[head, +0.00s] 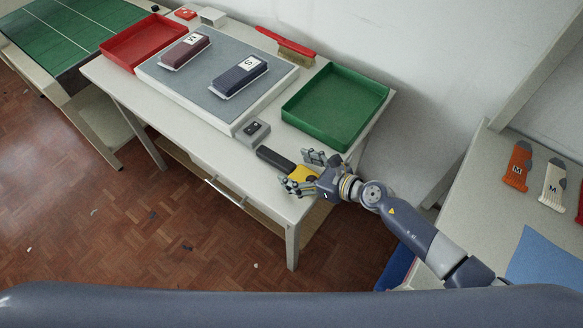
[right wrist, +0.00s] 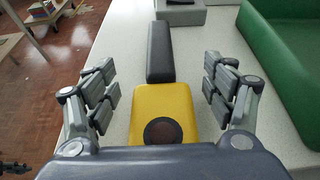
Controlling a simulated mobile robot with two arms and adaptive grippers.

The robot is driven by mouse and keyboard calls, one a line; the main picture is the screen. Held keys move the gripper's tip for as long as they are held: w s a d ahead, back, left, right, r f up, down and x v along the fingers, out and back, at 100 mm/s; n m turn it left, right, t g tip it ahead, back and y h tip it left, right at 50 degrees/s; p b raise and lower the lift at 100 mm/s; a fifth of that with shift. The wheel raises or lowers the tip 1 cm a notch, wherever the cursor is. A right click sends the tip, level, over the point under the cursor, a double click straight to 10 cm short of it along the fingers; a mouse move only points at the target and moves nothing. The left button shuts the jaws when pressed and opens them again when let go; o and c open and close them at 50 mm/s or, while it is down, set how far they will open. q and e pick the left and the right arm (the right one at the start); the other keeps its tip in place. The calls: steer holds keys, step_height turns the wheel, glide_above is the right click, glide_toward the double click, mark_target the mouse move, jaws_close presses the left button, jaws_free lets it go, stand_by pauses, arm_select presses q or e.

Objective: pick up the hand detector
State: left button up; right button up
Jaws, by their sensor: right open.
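The hand detector is a yellow block with a dark round spot and a long black handle. Its black handle (head: 275,158) shows in the head view near the table's front right corner. In the right wrist view the hand detector (right wrist: 165,100) lies flat, its yellow end nearest me and its handle pointing away. My right gripper (head: 307,173) is open, with its fingers on either side of the yellow end. In the right wrist view the right gripper (right wrist: 165,90) shows gaps on both sides of the detector. My left gripper is not in view.
A green tray (head: 345,72) stands behind the gripper. A small grey box (head: 252,132) sits beyond the handle. A grey mat (head: 175,88) holds two labelled blocks, with a red tray (head: 112,50) to its left. A red-handled brush (head: 290,43) lies at the back.

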steer(key=shift+w+a+f, duration=0.25)
steer(key=shift+w+a, duration=0.05)
steer(key=shift+s, duration=0.1)
steer(key=c, duration=1.3)
steer(key=shift+r, duration=0.1)
